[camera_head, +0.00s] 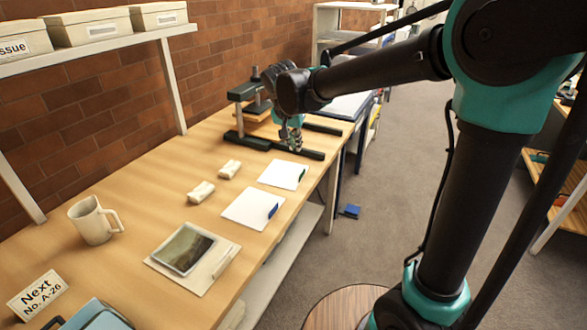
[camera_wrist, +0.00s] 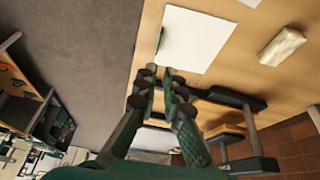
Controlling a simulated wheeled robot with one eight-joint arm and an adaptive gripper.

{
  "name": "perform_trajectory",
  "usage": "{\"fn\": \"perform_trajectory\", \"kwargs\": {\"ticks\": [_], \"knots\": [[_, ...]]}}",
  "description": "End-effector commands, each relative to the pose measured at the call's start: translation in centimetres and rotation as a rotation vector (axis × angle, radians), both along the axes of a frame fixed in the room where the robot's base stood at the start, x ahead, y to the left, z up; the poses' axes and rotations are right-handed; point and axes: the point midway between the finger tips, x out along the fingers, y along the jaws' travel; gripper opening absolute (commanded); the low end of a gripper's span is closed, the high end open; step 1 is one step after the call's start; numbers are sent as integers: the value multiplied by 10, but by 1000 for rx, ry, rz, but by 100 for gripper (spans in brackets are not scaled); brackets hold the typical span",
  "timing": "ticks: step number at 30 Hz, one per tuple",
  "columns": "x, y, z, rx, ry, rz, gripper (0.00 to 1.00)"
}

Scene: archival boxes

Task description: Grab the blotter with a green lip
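The blotter with a green lip (camera_head: 283,175) is a white sheet lying flat on the wooden table, its lip at the right edge near the table's front edge. It also shows in the wrist view (camera_wrist: 195,40), with the green lip at its left edge. A similar white blotter with a blue lip (camera_head: 250,208) lies nearer in the head view. My gripper (camera_head: 294,146) is above the table just beyond the green-lipped blotter. In the wrist view its fingertips (camera_wrist: 161,72) are a little apart with nothing between them, close to the blotter's edge in the picture.
A dark press-like stand (camera_head: 255,140) stands behind my gripper. Two small white blocks (camera_head: 229,169) lie left of the blotters. A mug (camera_head: 93,221), a framed picture on a sheet (camera_head: 185,249) and a sign (camera_head: 38,295) are nearer. A blue object (camera_head: 350,211) lies on the floor.

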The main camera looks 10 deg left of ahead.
Motion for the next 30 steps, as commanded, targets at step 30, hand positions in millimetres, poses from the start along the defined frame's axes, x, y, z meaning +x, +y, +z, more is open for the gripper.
{"fn": "perform_trajectory", "kwargs": {"ticks": [30], "knots": [[56, -17, -134, 0, 1, 0, 9]]}}
